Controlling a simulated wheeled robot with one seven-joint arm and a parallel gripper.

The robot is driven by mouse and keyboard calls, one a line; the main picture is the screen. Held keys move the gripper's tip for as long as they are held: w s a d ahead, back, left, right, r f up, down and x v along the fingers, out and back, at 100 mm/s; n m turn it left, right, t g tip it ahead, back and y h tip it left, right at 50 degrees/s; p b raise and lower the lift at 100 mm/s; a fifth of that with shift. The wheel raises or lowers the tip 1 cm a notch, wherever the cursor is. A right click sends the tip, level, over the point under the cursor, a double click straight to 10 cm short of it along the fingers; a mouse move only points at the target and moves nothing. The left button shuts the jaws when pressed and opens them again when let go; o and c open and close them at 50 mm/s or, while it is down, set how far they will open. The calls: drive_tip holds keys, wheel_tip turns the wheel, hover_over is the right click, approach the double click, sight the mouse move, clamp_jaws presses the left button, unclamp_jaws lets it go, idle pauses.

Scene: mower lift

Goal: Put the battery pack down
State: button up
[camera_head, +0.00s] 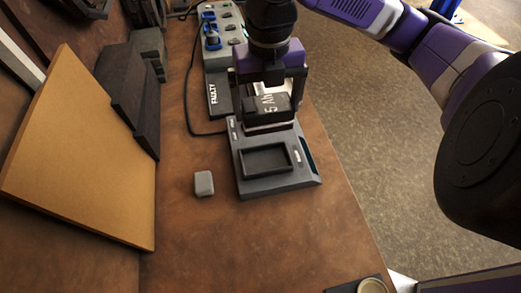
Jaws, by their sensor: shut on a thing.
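My gripper (268,92) points down and is shut on a dark battery pack (270,106) with light lettering that seems to read "5 Ah". The pack is at the far end of a grey dock (308,181) on the brown bench. I cannot tell whether the pack touches the dock or hangs just above it. The near part of the dock has an empty rectangular recess. The underside of the pack is hidden.
A small grey block (203,183) lies left of the dock. A panel marked "FAULTY" (214,98) stands behind it, with blue items beyond. A tan board (85,150) and dark blocks (128,95) are at left. The near bench (250,245) is mostly clear; its right edge drops to the floor.

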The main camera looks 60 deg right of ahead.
wheel_tip(320, 180, down, 15)
drive_tip(key=shift+f, duration=0.1)
idle(0.4)
drive_tip(key=shift+f+b, duration=0.45)
drive_tip(key=shift+b, duration=0.25)
drive_tip(key=o, duration=1.6)
drive_tip(key=shift+r, duration=0.15)
drive_tip(key=shift+r+p, duration=0.55)
drive_tip(key=shift+r, duration=0.05)
wheel_tip(320, 180, up, 11)
drive_tip(key=shift+r, duration=0.2)
